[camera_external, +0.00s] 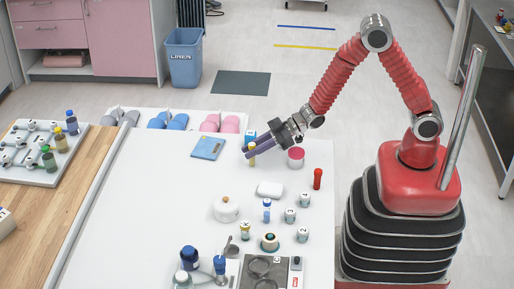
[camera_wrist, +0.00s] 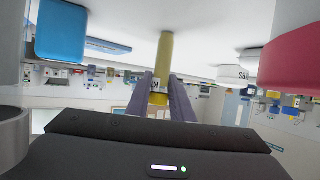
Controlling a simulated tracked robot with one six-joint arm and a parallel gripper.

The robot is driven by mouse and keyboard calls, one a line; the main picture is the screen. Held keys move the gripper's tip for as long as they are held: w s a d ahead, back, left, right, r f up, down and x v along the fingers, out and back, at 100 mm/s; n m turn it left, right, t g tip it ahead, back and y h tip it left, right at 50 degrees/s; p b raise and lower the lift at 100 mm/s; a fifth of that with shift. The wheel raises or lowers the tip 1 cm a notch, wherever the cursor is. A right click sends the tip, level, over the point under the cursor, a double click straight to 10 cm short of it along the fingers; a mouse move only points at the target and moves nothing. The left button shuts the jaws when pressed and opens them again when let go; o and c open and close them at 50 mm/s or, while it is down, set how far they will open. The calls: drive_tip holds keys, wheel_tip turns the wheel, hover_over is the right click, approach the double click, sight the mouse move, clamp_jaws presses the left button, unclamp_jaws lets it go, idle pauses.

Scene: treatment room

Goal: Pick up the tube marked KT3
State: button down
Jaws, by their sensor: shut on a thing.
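A slim yellow tube (camera_external: 252,156) stands upright near the back of the white table. I cannot tell whether the tube's base touches the table.
A pink-topped pot (camera_external: 296,157) stands close on the right, with a red tube (camera_external: 317,179) beyond it. A blue folder (camera_external: 208,148) lies on the left. Small jars, a white lidded pot (camera_external: 226,208) and bottles stand nearer the front. The table's left side is clear.

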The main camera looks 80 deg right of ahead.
drive_tip(key=shift+r, duration=0.1)
wheel_tip(320, 180, up, 10)
drive_tip(key=shift+f, duration=0.1)
idle(0.6)
drive_tip(key=shift+a, duration=0.1)
idle(0.4)
